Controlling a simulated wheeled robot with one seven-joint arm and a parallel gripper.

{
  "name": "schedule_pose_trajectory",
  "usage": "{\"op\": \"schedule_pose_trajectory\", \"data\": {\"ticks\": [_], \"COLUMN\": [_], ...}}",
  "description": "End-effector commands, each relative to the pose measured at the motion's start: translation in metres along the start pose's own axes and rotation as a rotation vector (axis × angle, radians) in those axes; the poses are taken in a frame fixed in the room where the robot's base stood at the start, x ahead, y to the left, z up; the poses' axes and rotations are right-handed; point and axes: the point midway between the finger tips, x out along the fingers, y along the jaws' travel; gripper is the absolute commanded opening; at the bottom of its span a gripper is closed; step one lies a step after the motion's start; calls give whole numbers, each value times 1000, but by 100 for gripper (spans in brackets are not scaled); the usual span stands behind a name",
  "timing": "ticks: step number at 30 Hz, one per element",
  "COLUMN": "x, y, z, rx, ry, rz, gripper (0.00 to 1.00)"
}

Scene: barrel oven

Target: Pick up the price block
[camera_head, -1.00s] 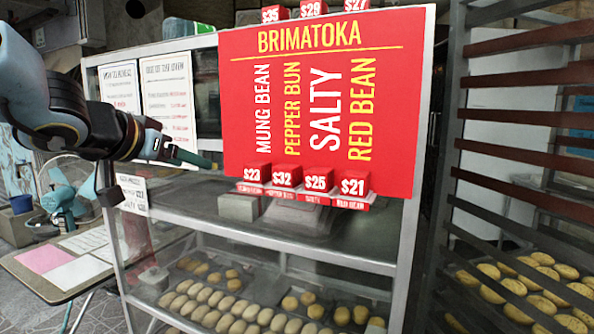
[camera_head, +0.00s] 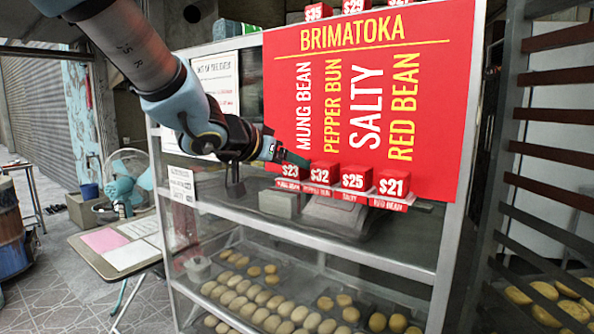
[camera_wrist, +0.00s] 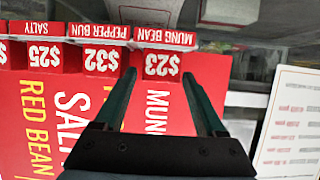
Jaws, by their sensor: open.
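My gripper (camera_head: 288,157) is open and empty at the left end of this row, by the $23 block. In the wrist view, upside down, the green fingers (camera_wrist: 158,76) point at the $23 block (camera_wrist: 158,66), one on each side of it in the picture. I cannot tell whether the fingers touch the block.
A glass display case (camera_head: 300,240) with trays of buns stands below the sign. More price blocks (camera_head: 353,6) stand along the sign's top. A slatted rack (camera_head: 550,130) is at the right. A small table (camera_head: 85,250) and fan (camera_head: 130,180) are at the left.

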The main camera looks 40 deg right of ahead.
Motion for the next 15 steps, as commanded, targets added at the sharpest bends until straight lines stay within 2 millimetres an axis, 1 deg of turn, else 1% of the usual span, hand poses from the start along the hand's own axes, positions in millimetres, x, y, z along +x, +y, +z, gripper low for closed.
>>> {"op": "schedule_pose_trajectory", "data": {"ticks": [1,5,13,14,15], "x": [6,17,19,19,19], "y": [0,0,-1,-1,-1], "z": [0,-1,-1,-1,-1], "rx": [0,1,-1,-1,-1], "ry": [-2,0,1,1,1], "rz": [-1,0,-1,-1,-1], "gripper": [72,72,72,70,66]}}
